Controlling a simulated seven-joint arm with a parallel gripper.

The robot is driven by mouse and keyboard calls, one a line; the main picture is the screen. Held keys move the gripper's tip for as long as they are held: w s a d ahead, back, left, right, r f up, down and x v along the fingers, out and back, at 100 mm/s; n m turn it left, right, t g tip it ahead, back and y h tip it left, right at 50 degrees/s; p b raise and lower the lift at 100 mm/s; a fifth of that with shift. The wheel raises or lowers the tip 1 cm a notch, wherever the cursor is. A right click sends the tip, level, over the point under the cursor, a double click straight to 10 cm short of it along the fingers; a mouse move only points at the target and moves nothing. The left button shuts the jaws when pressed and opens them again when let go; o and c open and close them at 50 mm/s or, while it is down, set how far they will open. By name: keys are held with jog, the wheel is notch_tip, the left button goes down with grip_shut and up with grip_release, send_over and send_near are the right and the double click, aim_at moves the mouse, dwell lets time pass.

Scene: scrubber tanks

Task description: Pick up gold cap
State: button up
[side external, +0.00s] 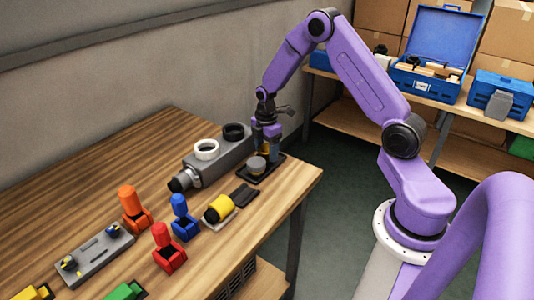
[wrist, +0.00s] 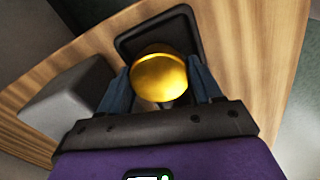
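The gold cap (wrist: 160,77) is a shiny rounded dome between my gripper's two fingers in the wrist view. A small gold patch of the cap (side external: 264,149) shows between the fingers in the side external view. My gripper (side external: 265,153) points down over the black tray (side external: 279,160) at the table's far right. In the wrist view my gripper (wrist: 160,82) has one blue-grey finger along each side of the cap, with no clear gap. Whether the fingers press on it cannot be told. The cap's underside and the fingertips are partly hidden.
A grey cylinder (side external: 257,165) stands on the tray in front of my gripper. A grey block (side external: 215,167) with a white ring (side external: 206,149) lies to the left, its corner also in the wrist view (wrist: 68,100). A yellow-and-black part (side external: 219,208) lies nearer. The table's right edge is close.

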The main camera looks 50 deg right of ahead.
jog(key=c, duration=0.3)
jog(key=shift+c, duration=0.2)
jog(key=shift+r, duration=0.1)
